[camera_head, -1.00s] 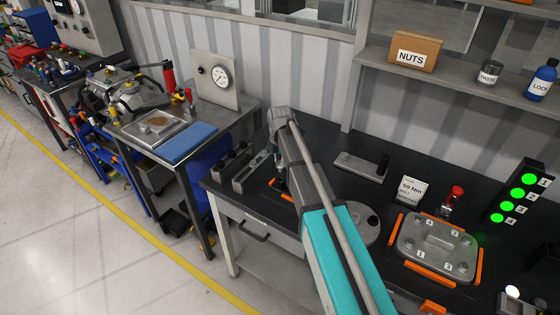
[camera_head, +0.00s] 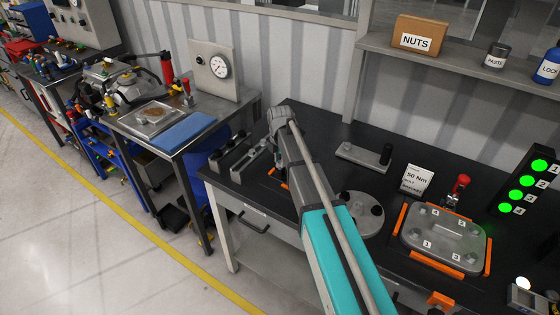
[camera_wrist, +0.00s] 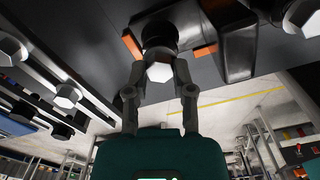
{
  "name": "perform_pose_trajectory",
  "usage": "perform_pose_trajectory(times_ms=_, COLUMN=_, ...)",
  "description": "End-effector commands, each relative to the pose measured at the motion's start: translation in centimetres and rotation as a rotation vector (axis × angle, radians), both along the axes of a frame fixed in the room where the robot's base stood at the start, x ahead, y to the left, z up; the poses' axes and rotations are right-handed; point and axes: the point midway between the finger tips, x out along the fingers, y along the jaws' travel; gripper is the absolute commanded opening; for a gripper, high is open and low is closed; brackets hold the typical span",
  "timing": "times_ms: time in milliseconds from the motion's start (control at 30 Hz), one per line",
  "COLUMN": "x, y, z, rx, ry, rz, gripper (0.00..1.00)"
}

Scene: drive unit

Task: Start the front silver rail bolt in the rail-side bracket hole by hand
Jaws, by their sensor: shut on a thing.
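A silver hex bolt head (camera_wrist: 159,72) sits between the two fingertips of my gripper (camera_wrist: 160,82) in the wrist view, and the fingers are shut on it. The bolt head is in front of a dark round part with orange pieces at its sides. The bolt's shank is hidden, so I cannot tell whether it is in a hole. In the head view my arm covers the gripper and the bolt at the bench's left part. Grey bracket-like parts (camera_head: 252,160) lie on the bench just left of it.
Other silver hex heads (camera_wrist: 68,95) show along a rail at left in the wrist view, with another bolt head (camera_wrist: 304,16) at upper right. On the black bench are a round grey disc (camera_head: 360,213), an orange-edged tray (camera_head: 402,218) and a torque card (camera_head: 416,181).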

Motion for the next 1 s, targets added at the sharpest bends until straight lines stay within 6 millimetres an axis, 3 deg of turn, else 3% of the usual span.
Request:
perform_pose_trajectory(times_ms=567, x=-0.08, y=0.00, z=-0.08, rx=0.000, ry=0.002, rz=-0.022, gripper=0.00)
perform_pose_trajectory(times_ms=1000, x=-0.05, y=0.00, z=-0.08, rx=0.000, ry=0.001, rz=-0.264, gripper=0.00)
